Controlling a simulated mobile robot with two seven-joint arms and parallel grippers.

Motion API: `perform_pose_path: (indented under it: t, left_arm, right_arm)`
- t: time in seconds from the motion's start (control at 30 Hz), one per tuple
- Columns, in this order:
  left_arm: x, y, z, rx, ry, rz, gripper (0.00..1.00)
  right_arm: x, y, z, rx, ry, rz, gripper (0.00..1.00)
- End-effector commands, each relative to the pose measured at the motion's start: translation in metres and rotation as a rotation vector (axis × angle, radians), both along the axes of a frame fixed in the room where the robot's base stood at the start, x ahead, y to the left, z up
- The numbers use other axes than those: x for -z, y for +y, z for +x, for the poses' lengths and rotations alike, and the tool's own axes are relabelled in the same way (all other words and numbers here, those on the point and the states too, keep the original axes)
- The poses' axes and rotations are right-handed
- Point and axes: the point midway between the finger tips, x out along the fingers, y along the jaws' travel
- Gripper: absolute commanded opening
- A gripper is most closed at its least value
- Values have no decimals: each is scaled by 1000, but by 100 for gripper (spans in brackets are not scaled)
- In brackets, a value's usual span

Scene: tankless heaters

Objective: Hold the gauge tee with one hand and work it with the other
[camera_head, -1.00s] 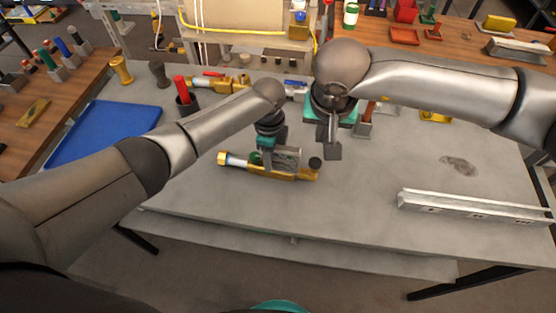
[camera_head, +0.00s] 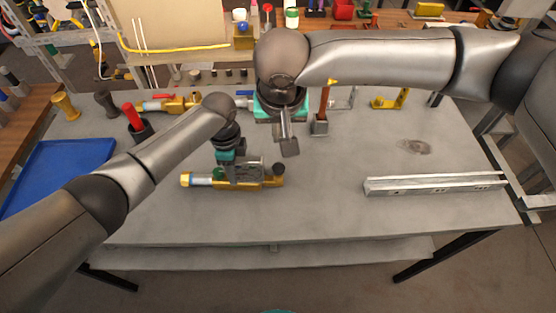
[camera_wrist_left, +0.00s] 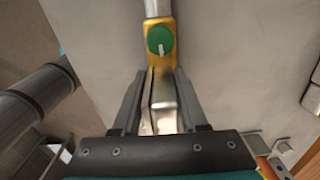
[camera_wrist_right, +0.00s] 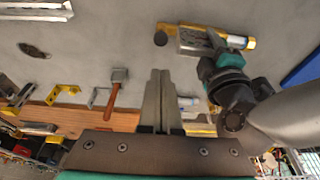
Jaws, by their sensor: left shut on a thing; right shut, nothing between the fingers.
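The gauge tee (camera_head: 203,181) is a brass body with a pale tube and a brass end at its left, a green knob (camera_head: 221,172) and a dark round end (camera_head: 278,168) at its right. My left gripper (camera_head: 240,174) is shut on its middle, seen also in the left wrist view (camera_wrist_left: 162,98), where the green knob (camera_wrist_left: 159,40) lies past the fingertips. Whether the tee touches the table is unclear. My right gripper (camera_head: 289,148) is shut and empty, just behind and above the dark end. In the right wrist view, its closed fingers (camera_wrist_right: 159,80) are apart from the tee (camera_wrist_right: 238,41).
On the grey table (camera_head: 310,215) lie a metal channel (camera_head: 435,186) at right, a red-handled hammer (camera_head: 320,127) behind my right gripper, a yellow bracket (camera_head: 390,101) and a blue tray (camera_head: 62,170) at left. Another brass valve (camera_head: 168,103) lies at the back. The front middle is clear.

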Motion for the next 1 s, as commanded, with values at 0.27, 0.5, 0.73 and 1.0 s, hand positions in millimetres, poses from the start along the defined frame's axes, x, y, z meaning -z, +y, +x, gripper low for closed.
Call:
perform_pose_path:
  t: [0.27,0.5,0.73,1.0]
  left_arm:
    - [-1,0,1,0,-3,-1,0]
    - [-1,0,1,0,-3,-1,0]
    - [-1,0,1,0,-3,-1,0]
    - [-1,0,1,0,-3,-1,0]
  right_arm:
    - [40,0,10,2,5,-2,0]
    - [87,0,25,2,3,0,0]
    - [122,0,27,0,3,-1,0]
    - [135,0,28,-1,0,0,0]
